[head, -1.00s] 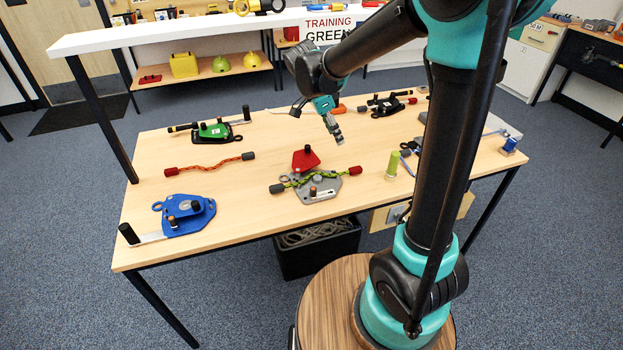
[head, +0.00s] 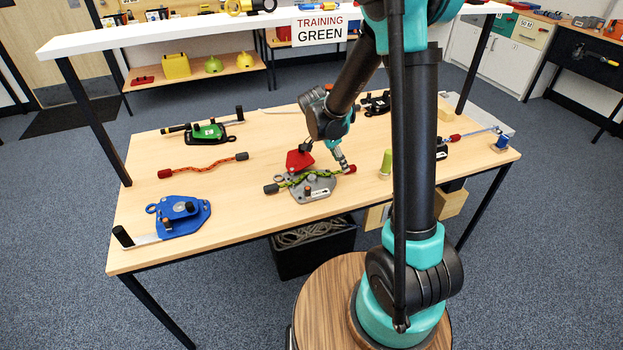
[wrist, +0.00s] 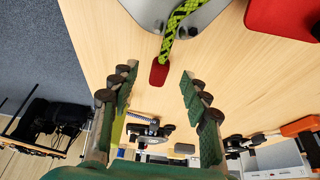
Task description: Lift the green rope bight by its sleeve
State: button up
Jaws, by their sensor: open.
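The green rope (head: 313,176) with dark flecks lies across a grey metal plate (head: 322,192) on the table. It has a red sleeve (head: 351,169) at its right end and a dark sleeve (head: 271,188) at its left end. My gripper (head: 345,165) is low over the red-sleeve end. In the wrist view my gripper (wrist: 158,76) is open and empty, its fingers on either side of the red sleeve (wrist: 159,75). I cannot tell how far the sleeve lies beyond the fingertips. The rope's far part is cut off in the wrist view.
A red plate (head: 299,159) stands just behind the rope. A green post (head: 386,164) stands to the right. An orange rope (head: 203,166), a blue plate device (head: 180,216) and a green plate device (head: 208,132) lie to the left. Bare wood lies between them.

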jog(key=shift+x, duration=1.7)
jog(key=shift+a, duration=0.1)
jog(key=shift+c, duration=0.6)
grip_shut()
